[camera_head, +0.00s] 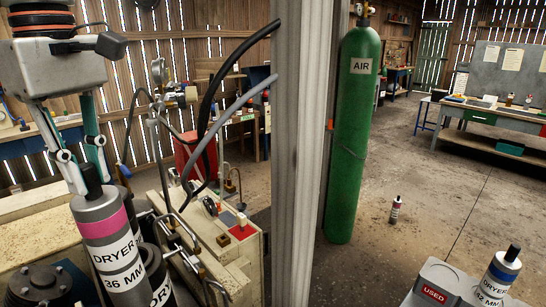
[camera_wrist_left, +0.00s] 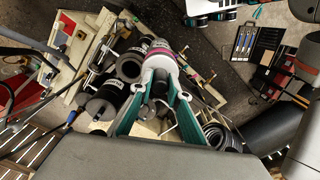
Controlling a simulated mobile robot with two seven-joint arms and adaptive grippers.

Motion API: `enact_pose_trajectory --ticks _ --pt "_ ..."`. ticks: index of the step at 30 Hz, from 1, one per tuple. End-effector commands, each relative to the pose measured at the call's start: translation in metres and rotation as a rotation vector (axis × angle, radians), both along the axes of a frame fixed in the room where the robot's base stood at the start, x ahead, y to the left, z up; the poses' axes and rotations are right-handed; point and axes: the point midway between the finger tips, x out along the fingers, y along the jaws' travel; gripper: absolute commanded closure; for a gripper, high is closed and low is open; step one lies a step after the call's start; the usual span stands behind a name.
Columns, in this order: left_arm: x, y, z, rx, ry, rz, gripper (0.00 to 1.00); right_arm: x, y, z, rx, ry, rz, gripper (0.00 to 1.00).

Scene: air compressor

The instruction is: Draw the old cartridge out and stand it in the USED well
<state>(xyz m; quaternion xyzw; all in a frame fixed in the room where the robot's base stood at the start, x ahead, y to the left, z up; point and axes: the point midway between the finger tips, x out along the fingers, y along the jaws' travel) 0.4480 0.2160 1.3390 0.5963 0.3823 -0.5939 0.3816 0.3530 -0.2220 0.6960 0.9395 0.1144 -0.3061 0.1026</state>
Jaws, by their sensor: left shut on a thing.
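My left gripper (camera_head: 86,160) is shut on the black knob of a grey dryer cartridge (camera_head: 112,250) with a pink band and a "DRYER 36 MM" label. The cartridge tilts slightly; its lower end is near the picture's bottom edge. The left wrist view shows the gripper (camera_wrist_left: 158,100) around its top, and the cartridge (camera_wrist_left: 162,58) beside a black open ring (camera_wrist_left: 129,67). Whether its lower end is clear of the machine cannot be told. A grey block (camera_head: 428,283) with a red USED label stands at lower right; its well opening is not clearly seen. My right gripper is not seen.
A pale post (camera_head: 303,150) and a green AIR cylinder (camera_head: 354,140) stand between machine and block. Hoses (camera_head: 215,115) hang right of the gripper.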

Motion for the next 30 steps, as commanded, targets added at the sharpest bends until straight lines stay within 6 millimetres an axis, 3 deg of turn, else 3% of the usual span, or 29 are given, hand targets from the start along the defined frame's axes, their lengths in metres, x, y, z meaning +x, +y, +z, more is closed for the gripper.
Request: enact_pose_trajectory --ticks 5,14,20,30 --pt "-0.001 0.002 -0.021 -0.002 0.002 -0.048 1.00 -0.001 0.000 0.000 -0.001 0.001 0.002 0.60" --pt "-0.003 0.006 -0.085 -0.002 0.005 -0.202 1.00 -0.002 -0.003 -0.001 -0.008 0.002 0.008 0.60" --pt "-0.006 0.010 -0.154 -0.001 0.009 -0.365 1.00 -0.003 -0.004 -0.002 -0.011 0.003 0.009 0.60" --pt "-0.011 0.018 -0.295 -0.004 0.010 -0.707 1.00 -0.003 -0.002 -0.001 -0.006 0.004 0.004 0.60"
